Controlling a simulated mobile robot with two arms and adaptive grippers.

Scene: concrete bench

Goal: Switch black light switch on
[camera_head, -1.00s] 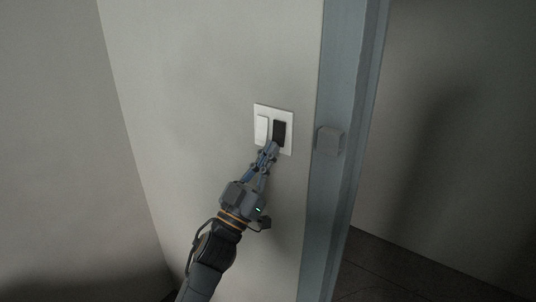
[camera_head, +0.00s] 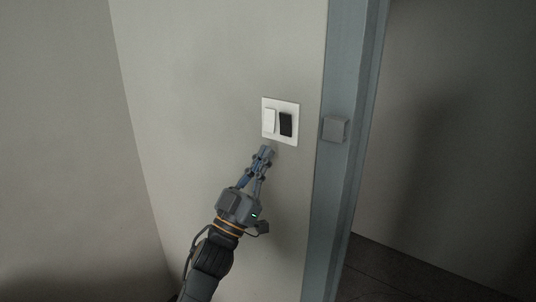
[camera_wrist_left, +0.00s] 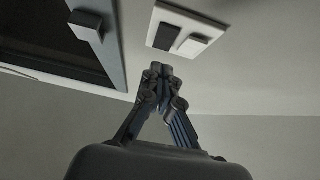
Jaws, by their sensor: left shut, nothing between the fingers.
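A white switch plate on the wall holds a black light switch (camera_head: 286,124) on the right and a white switch (camera_head: 269,121) on the left. In the left wrist view the black switch (camera_wrist_left: 167,37) and the white switch (camera_wrist_left: 192,46) appear swapped in side. My left gripper (camera_head: 265,151) is shut and empty. Its fingertips are just below the plate's lower edge in the head view, apart from the black switch. In the left wrist view the closed fingertips (camera_wrist_left: 157,70) point toward the plate, with a gap between. My right gripper is not in view.
A blue-grey door frame (camera_head: 342,200) stands to the right of the plate, with a small grey block (camera_head: 334,129) on it. An opening with a dark floor (camera_head: 390,275) lies beyond. The wall left of the plate is bare.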

